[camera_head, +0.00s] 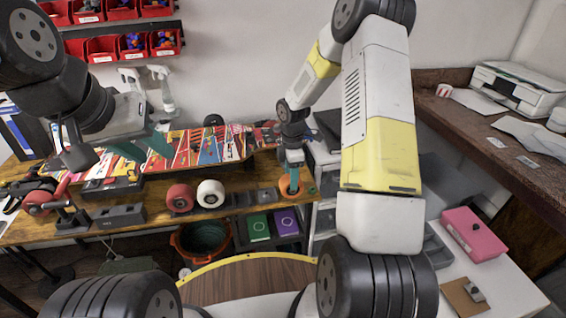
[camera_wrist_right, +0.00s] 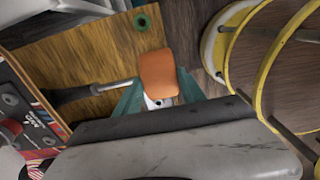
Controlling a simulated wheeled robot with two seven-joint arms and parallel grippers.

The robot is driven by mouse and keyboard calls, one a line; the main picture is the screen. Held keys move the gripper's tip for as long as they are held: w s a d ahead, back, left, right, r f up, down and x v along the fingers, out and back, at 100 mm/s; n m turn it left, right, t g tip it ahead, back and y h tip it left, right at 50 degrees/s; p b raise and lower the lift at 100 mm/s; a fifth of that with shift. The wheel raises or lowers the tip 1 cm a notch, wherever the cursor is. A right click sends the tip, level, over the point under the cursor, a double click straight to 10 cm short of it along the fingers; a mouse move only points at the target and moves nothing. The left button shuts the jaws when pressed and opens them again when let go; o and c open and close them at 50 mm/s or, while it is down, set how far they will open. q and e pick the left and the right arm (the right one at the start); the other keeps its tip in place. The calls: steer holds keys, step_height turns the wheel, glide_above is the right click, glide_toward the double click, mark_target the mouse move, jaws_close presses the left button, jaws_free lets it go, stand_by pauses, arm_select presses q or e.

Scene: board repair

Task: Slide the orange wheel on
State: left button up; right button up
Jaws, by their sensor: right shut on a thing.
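The orange wheel (camera_head: 290,187) is at the right end of the workbench, below my right gripper (camera_head: 293,160). In the right wrist view the orange wheel (camera_wrist_right: 157,73) sits between the teal fingertips of my right gripper (camera_wrist_right: 158,92), which is shut on it. A metal rod (camera_wrist_right: 112,88) with a dark base points at the wheel's left side; I cannot tell whether they touch. The colourful skateboard deck (camera_head: 210,150) lies along the bench, and part of it (camera_wrist_right: 35,110) shows at the wrist view's left. My left gripper (camera_head: 144,148) is open above the deck's left part.
A red wheel (camera_head: 179,197) and a white wheel (camera_head: 210,193) stand at the bench's front edge. A small green ring (camera_wrist_right: 142,22) lies near the bench corner. An orange bucket (camera_head: 202,241) is below. A pink box (camera_head: 473,233) is at right.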

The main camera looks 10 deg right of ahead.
steer(key=shift+w+a, duration=0.1)
steer(key=shift+w, duration=1.6)
steer(key=shift+w, duration=0.15)
steer(key=shift+w, duration=1.35)
steer(key=shift+w, duration=0.1)
steer(key=shift+w, duration=0.8)
steer(key=shift+w, duration=0.15)
stand_by(0.8)
steer(key=o, duration=1.5)
